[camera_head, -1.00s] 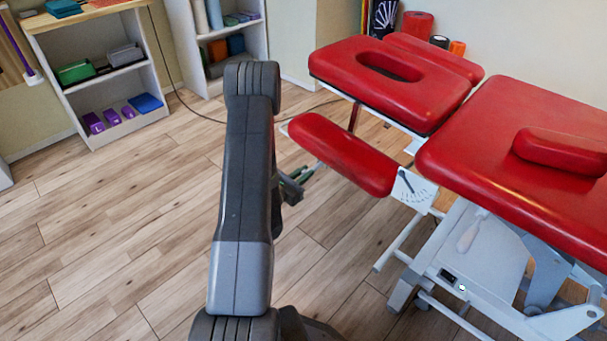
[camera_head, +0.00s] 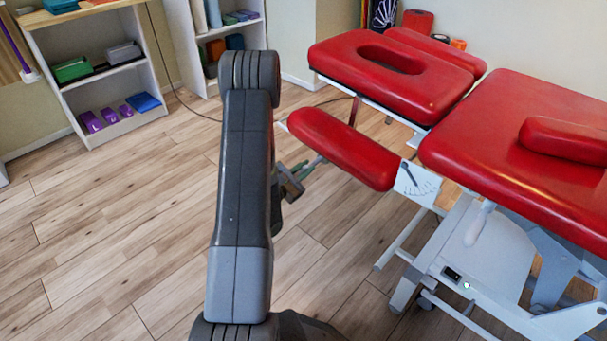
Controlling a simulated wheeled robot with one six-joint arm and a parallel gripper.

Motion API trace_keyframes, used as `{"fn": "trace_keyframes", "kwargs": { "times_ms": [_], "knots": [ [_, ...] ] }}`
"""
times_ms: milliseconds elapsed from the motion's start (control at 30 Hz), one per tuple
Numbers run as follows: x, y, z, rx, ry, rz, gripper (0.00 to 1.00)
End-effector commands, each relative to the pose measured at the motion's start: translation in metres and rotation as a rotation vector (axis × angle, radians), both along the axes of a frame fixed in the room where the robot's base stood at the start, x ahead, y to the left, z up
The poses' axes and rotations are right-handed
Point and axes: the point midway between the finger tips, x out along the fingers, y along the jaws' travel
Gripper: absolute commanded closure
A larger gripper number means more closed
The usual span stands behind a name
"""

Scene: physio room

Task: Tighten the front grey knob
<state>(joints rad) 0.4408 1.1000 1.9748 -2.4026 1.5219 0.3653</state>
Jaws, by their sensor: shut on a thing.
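The treatment table has a red main section (camera_head: 490,150), a red head section with a face hole (camera_head: 345,85) and a red armrest (camera_head: 345,148) at the near left. My gripper (camera_head: 308,170) is mostly behind my dark grey arm. The visible part is beside the armrest's lower left edge, below the pad. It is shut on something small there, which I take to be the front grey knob. The knob itself cannot be made out, and its tightness cannot be seen.
A white plate with a dial scale (camera_head: 415,184) sits at the armrest's right end. The table's white frame and base (camera_head: 470,250) fill the lower right. Shelves (camera_head: 100,85) stand at the back left. The wooden floor on the left is clear.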

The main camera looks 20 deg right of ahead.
Motion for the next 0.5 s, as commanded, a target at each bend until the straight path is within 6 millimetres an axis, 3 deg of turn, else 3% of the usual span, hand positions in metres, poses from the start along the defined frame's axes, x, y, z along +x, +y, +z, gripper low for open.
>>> {"fn": "trace_keyframes", "kwargs": {
  "times_ms": [33, 500],
  "knots": [
    [-0.0007, -0.0003, -0.0066, 0.016, -0.041, 0.0, 1.0],
    [-0.0047, -0.0016, -0.0071, 0.191, -0.451, 0.001, 1.0]
  ]
}}
